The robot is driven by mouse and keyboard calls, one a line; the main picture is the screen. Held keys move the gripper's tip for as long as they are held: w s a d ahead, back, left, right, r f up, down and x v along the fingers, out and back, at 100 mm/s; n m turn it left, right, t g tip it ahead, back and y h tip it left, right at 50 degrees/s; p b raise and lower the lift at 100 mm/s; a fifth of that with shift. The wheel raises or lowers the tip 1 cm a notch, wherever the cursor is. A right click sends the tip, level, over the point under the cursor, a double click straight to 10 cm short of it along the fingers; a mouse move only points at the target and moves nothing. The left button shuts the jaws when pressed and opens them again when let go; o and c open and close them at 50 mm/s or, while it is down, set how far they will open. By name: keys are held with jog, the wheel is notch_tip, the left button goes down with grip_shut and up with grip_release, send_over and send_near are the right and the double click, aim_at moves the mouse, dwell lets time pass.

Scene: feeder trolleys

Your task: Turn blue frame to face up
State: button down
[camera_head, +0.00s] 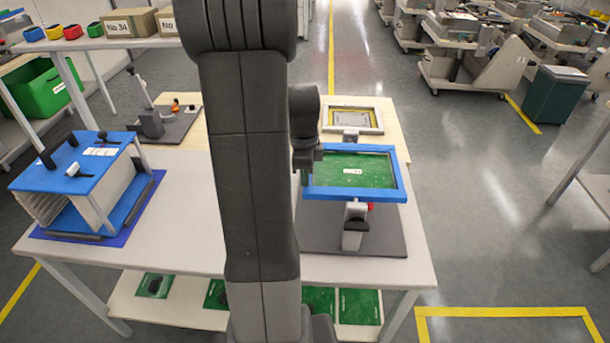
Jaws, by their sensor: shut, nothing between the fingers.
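The blue frame (357,193) is held on a stand (356,228) with a red knob on the right side of the table. A green board (350,170) with a small white label fills the frame, and its broad side shows to the camera, tilted slightly. My gripper (306,178) is shut at the frame's left edge, with nothing seen between the fingers. My arm hides part of it, and I cannot tell whether it touches the frame.
A white-grey frame with a yellow insert (352,119) lies behind on the wooden surface. A blue rack (78,165) stands at the table's left, with another stand (155,122) behind. Green boards (357,306) lie on the lower shelf. Bare tabletop (185,215) lies left of my arm.

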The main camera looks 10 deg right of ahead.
jog(key=f+b, duration=0.1)
jog(key=f, duration=0.1)
jog(key=g+h+b, duration=0.3)
jog(key=h+b, duration=0.6)
jog(key=b, duration=0.9)
send_near(331, 225)
jog(key=d+f+h+b, duration=0.1)
jog(key=b, duration=0.3)
jog(key=s+d+f+h+b, duration=0.1)
jog(key=d+h+b, duration=0.1)
jog(key=b, duration=0.2)
jog(key=shift+g, duration=0.3)
jog(key=b+x, duration=0.2)
jog(key=b, duration=0.2)
jog(key=shift+s+d+f, duration=0.15)
jog(key=shift+d+f, duration=0.1)
jog(key=shift+f, duration=0.05)
jog(key=shift+s+d+f+b, duration=0.1)
jog(key=shift+d+b, duration=0.25)
jog(key=shift+b, duration=0.3)
jog(key=shift+s+d+f+b, duration=0.15)
jog(key=shift+d+b, duration=0.2)
jog(key=shift+b, duration=0.25)
jog(key=shift+d+b, duration=0.3)
